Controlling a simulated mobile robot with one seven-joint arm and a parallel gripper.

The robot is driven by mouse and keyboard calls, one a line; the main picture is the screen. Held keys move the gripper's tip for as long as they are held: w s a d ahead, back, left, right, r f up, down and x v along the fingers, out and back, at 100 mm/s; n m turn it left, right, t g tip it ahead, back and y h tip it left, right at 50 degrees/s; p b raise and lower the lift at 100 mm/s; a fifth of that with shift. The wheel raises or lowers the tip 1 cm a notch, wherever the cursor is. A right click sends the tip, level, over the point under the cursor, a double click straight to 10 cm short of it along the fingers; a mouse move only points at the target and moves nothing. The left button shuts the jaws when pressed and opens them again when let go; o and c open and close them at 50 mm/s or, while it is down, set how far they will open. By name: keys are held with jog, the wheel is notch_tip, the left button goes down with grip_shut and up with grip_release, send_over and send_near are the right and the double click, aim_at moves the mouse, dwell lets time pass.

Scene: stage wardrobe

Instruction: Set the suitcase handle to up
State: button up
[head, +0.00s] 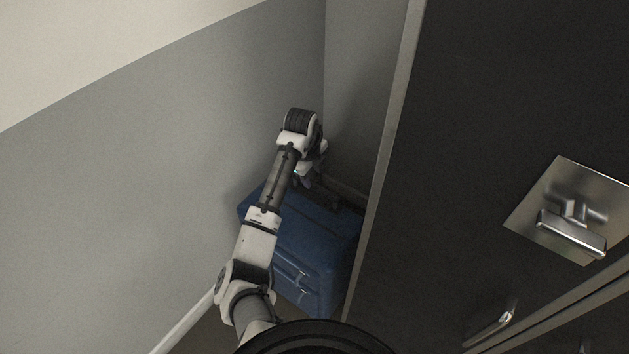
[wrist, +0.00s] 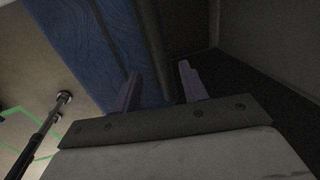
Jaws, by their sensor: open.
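The blue suitcase (head: 318,235) stands on the floor in the narrow corner between the grey wall and the dark cabinet. My arm reaches over it and covers part of its top. In the wrist view the blue suitcase side (wrist: 90,45) fills the upper left. My gripper (head: 303,180) is at the suitcase's far end, small and partly hidden by my wrist in the head view.
The grey wall (head: 150,190) is close on the left. The dark cabinet (head: 480,130) with a metal handle (head: 571,233) stands close on the right. A dark rod with a round end (wrist: 62,98) and green floor lines show at the wrist view's left.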

aim_at(315, 184)
jog(key=f, duration=0.3)
jog(key=w+f, duration=0.1)
jog(key=f, duration=0.1)
jog(key=shift+d, duration=0.3)
grip_shut()
jog(key=shift+r, duration=0.1)
